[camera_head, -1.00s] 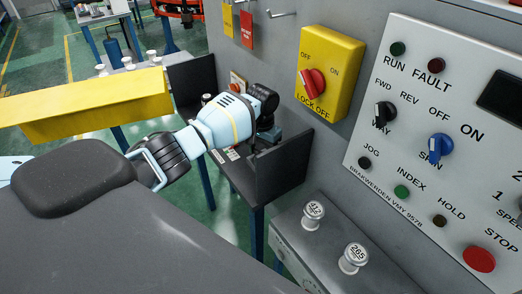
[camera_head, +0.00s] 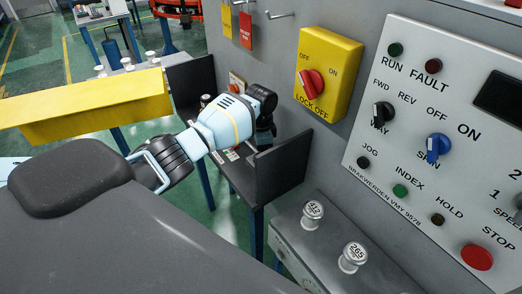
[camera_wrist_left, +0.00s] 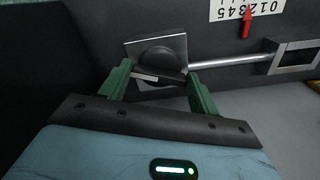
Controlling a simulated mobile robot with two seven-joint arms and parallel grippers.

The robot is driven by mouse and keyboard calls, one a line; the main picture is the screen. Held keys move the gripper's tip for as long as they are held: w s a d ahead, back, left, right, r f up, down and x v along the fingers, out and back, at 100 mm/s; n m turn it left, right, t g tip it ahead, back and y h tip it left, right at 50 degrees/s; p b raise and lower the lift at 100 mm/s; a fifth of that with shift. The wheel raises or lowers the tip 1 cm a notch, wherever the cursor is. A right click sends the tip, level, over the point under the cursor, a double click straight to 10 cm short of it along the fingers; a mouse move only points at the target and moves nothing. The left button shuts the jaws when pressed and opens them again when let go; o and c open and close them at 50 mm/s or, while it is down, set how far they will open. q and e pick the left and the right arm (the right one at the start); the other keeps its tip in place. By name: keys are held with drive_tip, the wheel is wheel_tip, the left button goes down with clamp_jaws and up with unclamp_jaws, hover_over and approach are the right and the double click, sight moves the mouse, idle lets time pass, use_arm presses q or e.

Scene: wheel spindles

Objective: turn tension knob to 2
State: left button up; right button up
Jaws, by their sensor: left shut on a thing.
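In the left wrist view a dark round knob (camera_wrist_left: 158,60) with a raised grip bar sits on a square metal plate (camera_wrist_left: 178,46). My left gripper's green fingers (camera_wrist_left: 160,75) stand on either side of the knob and are shut on it. A white number scale (camera_wrist_left: 230,12) with a red pointer (camera_wrist_left: 247,24) is at the upper right; the pointer is near the middle digits, but the exact value is hard to tell. In the head view my left gripper (camera_head: 266,135) reaches behind a dark panel, which hides the knob and fingertips. My right gripper is not in view.
A metal rod (camera_wrist_left: 230,61) runs right from the knob to a rectangular frame (camera_wrist_left: 294,57). A dark upright panel (camera_head: 282,168) stands close to the gripper. A yellow lock-off switch box (camera_head: 340,65) and a control panel (camera_head: 400,150) are on the right.

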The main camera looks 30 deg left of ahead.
use_arm(q)
drive_tip(key=shift+m, duration=0.3)
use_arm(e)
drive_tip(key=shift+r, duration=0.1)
use_arm(q)
drive_tip(key=o, duration=1)
wheel_tip(320, 180, up, 8)
drive_tip(key=shift+f+p, duration=0.1)
drive_tip(key=shift+p, duration=0.3)
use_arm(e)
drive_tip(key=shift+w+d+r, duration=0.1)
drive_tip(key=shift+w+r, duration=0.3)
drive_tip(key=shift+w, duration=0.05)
use_arm(q)
drive_tip(key=shift+s+f, duration=0.1)
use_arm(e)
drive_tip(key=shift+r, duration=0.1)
